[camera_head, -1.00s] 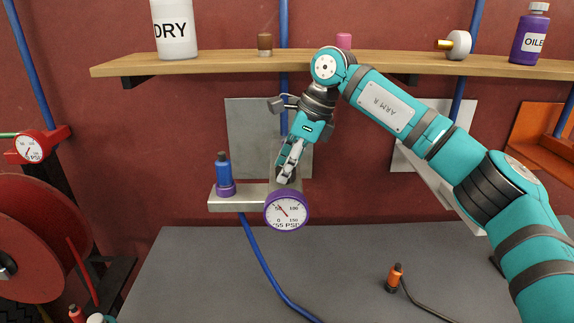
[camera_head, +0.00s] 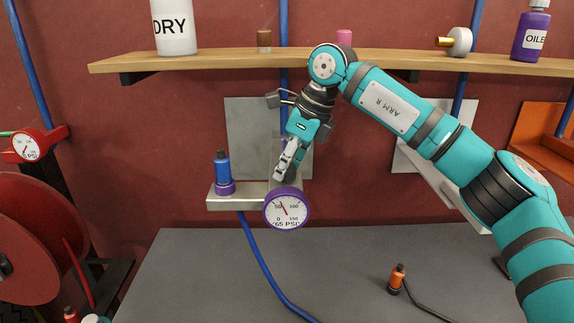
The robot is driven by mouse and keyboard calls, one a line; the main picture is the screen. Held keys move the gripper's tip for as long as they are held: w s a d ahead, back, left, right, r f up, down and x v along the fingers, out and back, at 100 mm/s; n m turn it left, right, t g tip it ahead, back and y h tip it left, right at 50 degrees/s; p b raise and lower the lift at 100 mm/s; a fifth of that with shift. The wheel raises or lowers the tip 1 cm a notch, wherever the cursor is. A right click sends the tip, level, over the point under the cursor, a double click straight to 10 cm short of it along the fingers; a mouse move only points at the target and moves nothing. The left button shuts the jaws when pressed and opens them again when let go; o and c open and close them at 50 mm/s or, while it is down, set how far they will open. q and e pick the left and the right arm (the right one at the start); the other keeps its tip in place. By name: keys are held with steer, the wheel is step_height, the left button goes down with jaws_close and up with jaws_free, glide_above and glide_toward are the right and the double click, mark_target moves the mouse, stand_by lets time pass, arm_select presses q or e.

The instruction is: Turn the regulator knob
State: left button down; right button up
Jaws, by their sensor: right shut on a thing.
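The regulator gauge (camera_head: 286,209), round with a purple rim and white dial, sits at the right end of a small metal bracket (camera_head: 233,202) on the wall. Its needle is between 50 and 100, and its text seems to read 65 PSI. My right gripper (camera_head: 285,175) reaches down from above, its fingers shut on the regulator knob just above and behind the gauge. The knob itself is mostly hidden by the fingers and the gauge. My left gripper is not in view.
A blue and purple fitting (camera_head: 223,173) stands on the bracket's left end. A blue hose (camera_head: 258,260) hangs below to the grey table (camera_head: 200,270). A wooden shelf (camera_head: 220,62) with bottles runs above. An orange fitting (camera_head: 396,279) stands on the table; a red reel (camera_head: 40,240) is at left.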

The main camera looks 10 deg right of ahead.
steer(key=o, duration=0.9)
steer(key=shift+r, duration=0.15)
steer(key=v, duration=1.1)
steer(key=shift+s+d+r, duration=0.1)
steer(key=shift+d+r, duration=0.1)
steer(key=shift+r, duration=0.15)
